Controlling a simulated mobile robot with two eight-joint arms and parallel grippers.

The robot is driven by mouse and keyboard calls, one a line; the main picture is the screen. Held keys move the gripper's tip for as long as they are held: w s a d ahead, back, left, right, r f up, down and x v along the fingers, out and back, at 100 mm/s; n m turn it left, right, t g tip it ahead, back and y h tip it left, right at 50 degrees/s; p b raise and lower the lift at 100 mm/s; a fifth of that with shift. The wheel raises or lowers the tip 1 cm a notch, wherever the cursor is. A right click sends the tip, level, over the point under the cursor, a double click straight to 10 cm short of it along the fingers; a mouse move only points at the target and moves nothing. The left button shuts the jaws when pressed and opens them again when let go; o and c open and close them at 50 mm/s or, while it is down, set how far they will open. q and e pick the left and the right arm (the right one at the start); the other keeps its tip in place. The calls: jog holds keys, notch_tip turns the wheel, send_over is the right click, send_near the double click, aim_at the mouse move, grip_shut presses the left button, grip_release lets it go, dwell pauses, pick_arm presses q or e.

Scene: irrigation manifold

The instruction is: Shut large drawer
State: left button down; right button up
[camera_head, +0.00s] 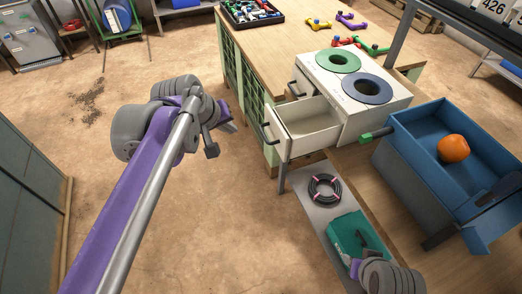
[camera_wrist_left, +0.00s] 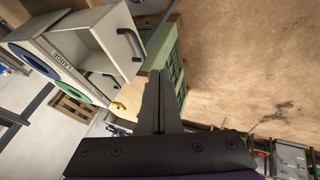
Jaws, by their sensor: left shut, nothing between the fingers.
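The large drawer (camera_head: 308,128) is pulled well out of the white cabinet (camera_head: 372,108), and its inside looks empty. Its black handle (camera_head: 267,133) is on the front face. In the left wrist view the drawer (camera_wrist_left: 98,38) is at the upper left, with the handle (camera_wrist_left: 130,44) facing right and "LARGE" lettering beside it. My left gripper (camera_head: 227,126) is left of the drawer front, apart from it. Its fingers (camera_wrist_left: 161,92) are shut and empty. At the lower right, grey parts of my right arm (camera_head: 390,279) show; its fingertips cannot be made out.
A smaller drawer with a dark handle (camera_head: 292,90) sits behind the large one. A blue bin (camera_head: 412,160) holding an orange object (camera_head: 453,148) stands right. A coiled black hose (camera_head: 325,188) and teal box (camera_head: 349,232) lie below. Floor left of the drawer is clear.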

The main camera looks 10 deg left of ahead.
pick_arm(q)
jog(key=w+d+f, duration=0.4)
jog(key=w+f, duration=0.4)
jog(key=f, duration=0.1)
jog(key=shift+d+b, duration=0.35)
jog(key=shift+b, duration=0.1)
jog(key=shift+w+f, duration=0.1)
jog(key=w+d, duration=0.3)
jog(key=d, duration=0.2)
jog(key=w+d+p, duration=0.1)
jog(key=w+d, duration=0.3)
jog(key=d, duration=0.1)
jog(key=w+d+p, duration=0.1)
jog(key=w+d, duration=0.2)
jog(key=d, duration=0.2)
jog(key=shift+w+d, duration=0.25)
jog(key=shift+d, duration=0.05)
